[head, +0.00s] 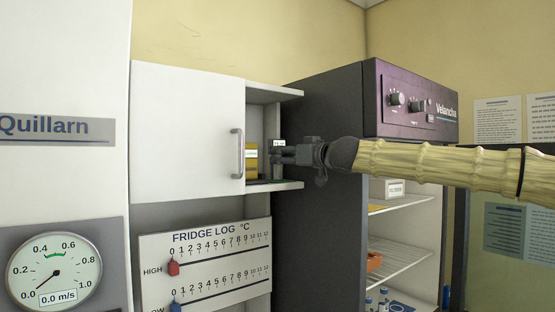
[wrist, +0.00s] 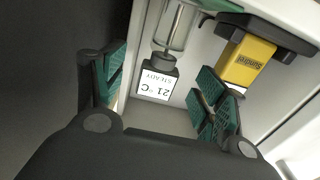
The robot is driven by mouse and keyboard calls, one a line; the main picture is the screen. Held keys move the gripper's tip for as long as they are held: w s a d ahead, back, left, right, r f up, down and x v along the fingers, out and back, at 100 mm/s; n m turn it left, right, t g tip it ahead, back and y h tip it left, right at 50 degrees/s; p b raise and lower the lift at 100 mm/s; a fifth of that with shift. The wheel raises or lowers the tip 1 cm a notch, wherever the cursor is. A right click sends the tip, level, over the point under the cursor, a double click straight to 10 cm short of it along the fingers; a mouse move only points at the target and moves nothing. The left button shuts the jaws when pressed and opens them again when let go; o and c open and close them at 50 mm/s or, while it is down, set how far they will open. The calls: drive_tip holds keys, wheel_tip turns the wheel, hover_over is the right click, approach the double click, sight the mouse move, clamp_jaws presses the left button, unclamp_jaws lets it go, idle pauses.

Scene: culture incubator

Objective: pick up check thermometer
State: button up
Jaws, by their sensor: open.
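The check thermometer appears to be the item with a black head and a white "21 °C STEADY" display (wrist: 156,83) above a clear glass body, seen upside down in the wrist view. It stands in the open right part of the white wall cabinet, and its small display (head: 279,143) shows in the head view. My gripper (head: 281,155) reaches in from the right at the cabinet opening. In the wrist view my gripper (wrist: 158,78) is open, with one green-padded finger on each side of the thermometer's head. I cannot tell whether either finger touches it.
A yellow labelled item (wrist: 248,62) with a dark base stands left of the thermometer in the head view (head: 251,161). The cabinet's white door (head: 188,130) covers its left part. A dark incubator (head: 320,200) stands close on the right. The cabinet's shelf edge (head: 270,186) lies below.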

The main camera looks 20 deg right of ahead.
drive_tip(key=shift+r+p+x, duration=0.15)
drive_tip(key=shift+p+x, duration=0.6)
drive_tip(key=shift+x, duration=0.2)
drive_tip(key=shift+r+p+x, duration=0.15)
drive_tip(key=shift+p+x, duration=0.6)
drive_tip(key=shift+x, duration=0.25)
drive_tip(key=shift+w+a+f, duration=0.15)
drive_tip(key=shift+w+a, duration=0.15)
drive_tip(key=shift+w, duration=0.3)
drive_tip(key=shift+c, duration=0.4)
drive_tip(key=c, duration=1)
drive_tip(key=shift+c, duration=0.7)
